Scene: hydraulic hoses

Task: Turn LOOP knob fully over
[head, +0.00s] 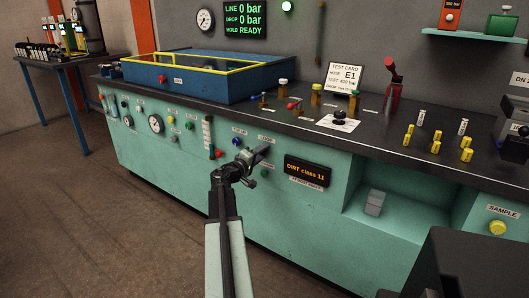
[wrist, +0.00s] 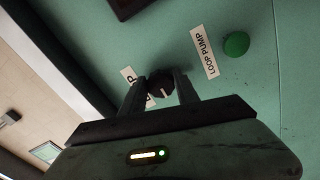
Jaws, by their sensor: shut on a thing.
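The dark round LOOP knob (wrist: 160,82) shows in the wrist view between my two fingers, with a small pale mark on its face. My gripper (wrist: 161,90) is shut on it, one finger on each side. A white label (wrist: 131,76) beside it is partly covered by a finger. In the head view my gripper (head: 257,156) is at the teal front panel just under the LOOP label (head: 266,139). The knob is hidden there behind the gripper.
A green button (wrist: 236,43) with a LOOP PUMP label (wrist: 204,51) sits close to the knob. On the panel, a dark display (head: 306,171) reads "DIRT class 11" to the right and a blue knob (head: 236,142) is to the left. The worktop (head: 215,108) overhangs above.

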